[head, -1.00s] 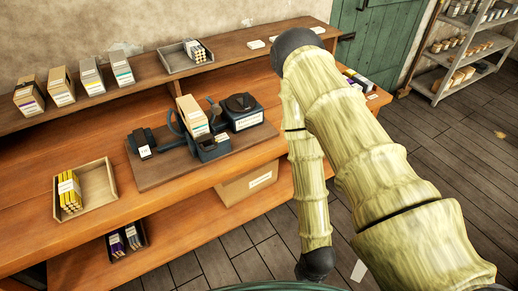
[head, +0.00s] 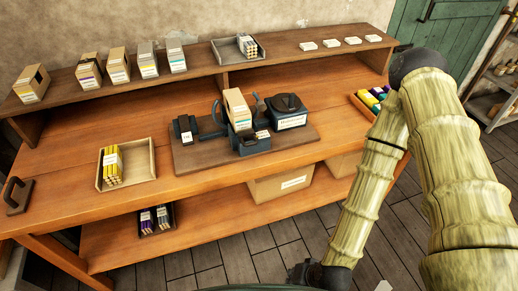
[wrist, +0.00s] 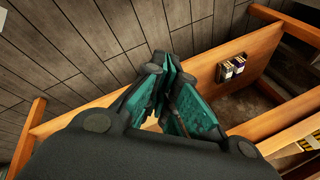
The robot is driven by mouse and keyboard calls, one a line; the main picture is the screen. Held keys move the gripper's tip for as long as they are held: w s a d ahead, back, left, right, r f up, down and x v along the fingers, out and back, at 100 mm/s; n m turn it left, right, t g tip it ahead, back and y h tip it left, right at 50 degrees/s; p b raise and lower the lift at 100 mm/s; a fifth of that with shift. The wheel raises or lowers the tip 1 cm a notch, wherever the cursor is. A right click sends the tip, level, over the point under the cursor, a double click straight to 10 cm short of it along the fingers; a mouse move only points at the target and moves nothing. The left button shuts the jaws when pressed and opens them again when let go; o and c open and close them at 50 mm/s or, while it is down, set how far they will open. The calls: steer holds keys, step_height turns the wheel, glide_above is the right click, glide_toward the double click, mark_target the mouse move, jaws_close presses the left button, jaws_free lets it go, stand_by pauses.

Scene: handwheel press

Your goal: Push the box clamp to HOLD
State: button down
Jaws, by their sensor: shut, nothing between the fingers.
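The press station is a brown board (head: 190,158) on the wooden bench. An upright tan box (head: 237,106) stands there in a dark holder (head: 252,145). A dark lever (head: 259,106) rises beside the box and a dark wheel-like part (head: 213,122) stands to its left. I cannot tell which part is the box clamp, and its HOLD marking is too small to read. My gripper (wrist: 168,66) shows in the wrist view with its teal-padded fingers shut and empty. It is over the floor and the bench's lower edge, apart from the press.
A tray of yellow sticks (head: 127,166) sits left of the board. A dark labelled unit (head: 289,112) stands right of the press. The back shelf (head: 200,78) holds several boxes. A carton (head: 281,183) and a small dark tray (head: 156,219) are underneath. Bare bench lies along the front edge.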

steer(key=w+a+r+m+t+y, duration=0.3)
steer(key=w+a+r+m+t, duration=0.2)
steer(key=w+a+r, duration=0.45)
steer(key=w+d+r+m+t, duration=0.2)
steer(key=w+r+t, duration=0.1)
steer(key=w+r, duration=0.3)
steer(key=w+d+r+m+t+h, duration=0.1)
steer(key=w+d+r+m+t, duration=0.1)
steer(key=w+r, duration=0.3)
step_height(320, 180, up, 5)
steer(key=shift+w+f+m+t+b, duration=0.1)
steer(key=shift+w+m+t+b, duration=0.25)
steer(key=shift+m+t, duration=0.4)
steer(key=shift+w+f, duration=0.1)
steer(key=b+x, duration=0.4)
steer(key=b, duration=0.6)
steer(key=shift+w+f, duration=0.2)
steer(key=shift+w, duration=0.1)
steer(key=shift+w+b, duration=0.1)
steer(key=shift+b, duration=0.4)
